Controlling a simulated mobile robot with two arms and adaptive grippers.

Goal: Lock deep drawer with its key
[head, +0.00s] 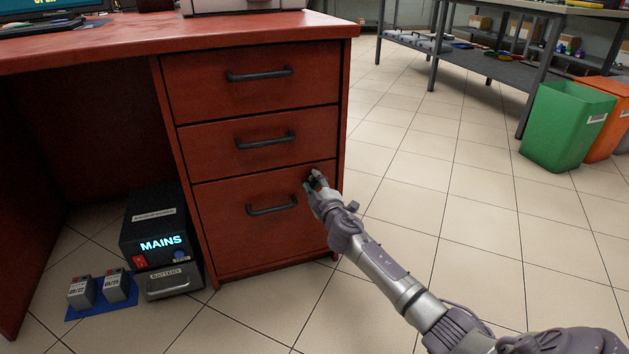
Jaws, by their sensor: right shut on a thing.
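The deep drawer (255,238) is the tall bottom front of the red desk pedestal in the head view. It is closed flush and has a dark bar handle (272,206). My right gripper (313,181) is at the drawer's upper right corner, to the right of the handle. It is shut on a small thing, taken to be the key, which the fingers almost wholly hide. The lock is hidden behind the fingers too, so I cannot tell how far in or how turned the key is. My left gripper is not in view.
Two closed drawers (240,92) sit above, under the desktop (150,38). A black MAINS box (155,225) and small batteries on a blue mat (92,308) stand at left. A green bin (566,125) and grey shelving stand at right. The tiled floor between is clear.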

